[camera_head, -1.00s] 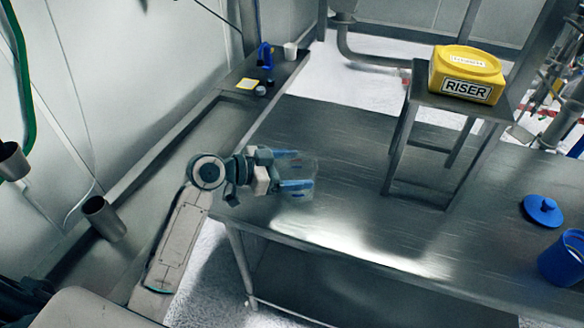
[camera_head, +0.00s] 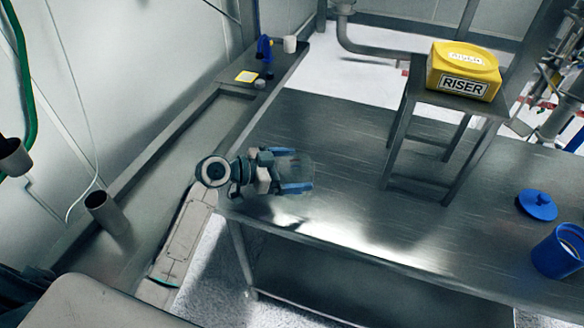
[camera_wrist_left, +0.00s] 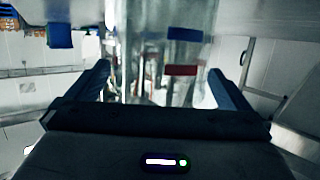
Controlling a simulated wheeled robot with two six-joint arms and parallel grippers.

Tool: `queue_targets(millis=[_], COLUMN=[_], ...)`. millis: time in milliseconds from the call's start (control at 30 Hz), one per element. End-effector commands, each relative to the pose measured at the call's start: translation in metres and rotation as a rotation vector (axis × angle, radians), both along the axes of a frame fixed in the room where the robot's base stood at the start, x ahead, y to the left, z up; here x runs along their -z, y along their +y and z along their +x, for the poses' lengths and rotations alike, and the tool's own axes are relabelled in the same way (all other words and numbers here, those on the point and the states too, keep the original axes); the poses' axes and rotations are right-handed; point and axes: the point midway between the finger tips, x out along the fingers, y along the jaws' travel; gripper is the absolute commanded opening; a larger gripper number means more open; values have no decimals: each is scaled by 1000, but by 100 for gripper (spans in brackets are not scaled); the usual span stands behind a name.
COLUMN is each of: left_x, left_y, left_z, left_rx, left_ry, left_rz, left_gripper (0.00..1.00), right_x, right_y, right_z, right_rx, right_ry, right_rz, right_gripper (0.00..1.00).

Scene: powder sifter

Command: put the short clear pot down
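The short clear pot (camera_head: 304,172) is at my left gripper (camera_head: 303,170), over the near left part of the steel table (camera_head: 330,235). It is transparent and faint in the head view. In the left wrist view the clear pot (camera_wrist_left: 187,55) stands between the two fingers of my left gripper (camera_wrist_left: 162,78), with a blue and a red mark on its wall. The fingers are apart by about the pot's width and appear closed on its sides. Whether its base touches the table I cannot tell. My right gripper is in neither view.
A yellow RISER tub (camera_head: 463,72) sits on a small steel stand (camera_head: 411,118) on the table. A blue lid (camera_head: 537,205) and an open blue pot (camera_head: 558,250) are at the right. The table between gripper and stand is clear. A side bench (camera_head: 165,150) runs along the left wall.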

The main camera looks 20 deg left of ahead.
Motion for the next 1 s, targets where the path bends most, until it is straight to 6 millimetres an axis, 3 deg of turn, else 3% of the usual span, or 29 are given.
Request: queue_targets(millis=[333,1000], left_x=[-3,-26], left_y=[2,68], left_z=[-1,-52], left_rx=[-1,1], left_ry=[0,1], left_rz=[2,7], left_gripper=[100,100], right_x=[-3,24], right_y=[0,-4], right_z=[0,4], right_rx=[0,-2], right_ry=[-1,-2], right_rz=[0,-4], right_gripper=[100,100])
